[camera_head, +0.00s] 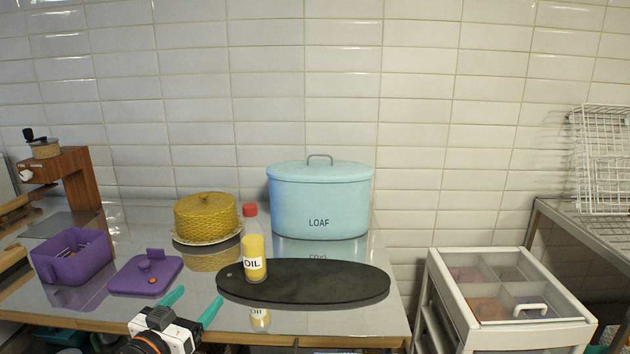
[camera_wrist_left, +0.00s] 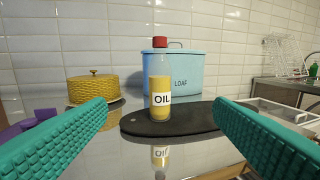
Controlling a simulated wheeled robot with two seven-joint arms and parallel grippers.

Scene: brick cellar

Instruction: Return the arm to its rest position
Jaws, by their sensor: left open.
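My left gripper (camera_head: 192,309) is at the front edge of the metal table, with its teal fingers spread and nothing between them. In the left wrist view its two fingers (camera_wrist_left: 163,125) frame the oil bottle from a distance. The oil bottle (camera_head: 254,248), with a red cap and yellow contents, stands upright on the dark oval board (camera_head: 330,283), apart from the gripper. The bottle also shows in the left wrist view (camera_wrist_left: 160,85).
A purple box (camera_head: 72,262) and its lid (camera_head: 146,276) lie left of the gripper. A yellow cake cover (camera_head: 206,216) and blue LOAF bin (camera_head: 320,203) stand behind. A white drawer cart (camera_head: 500,290) is at right. The air above the table is clear.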

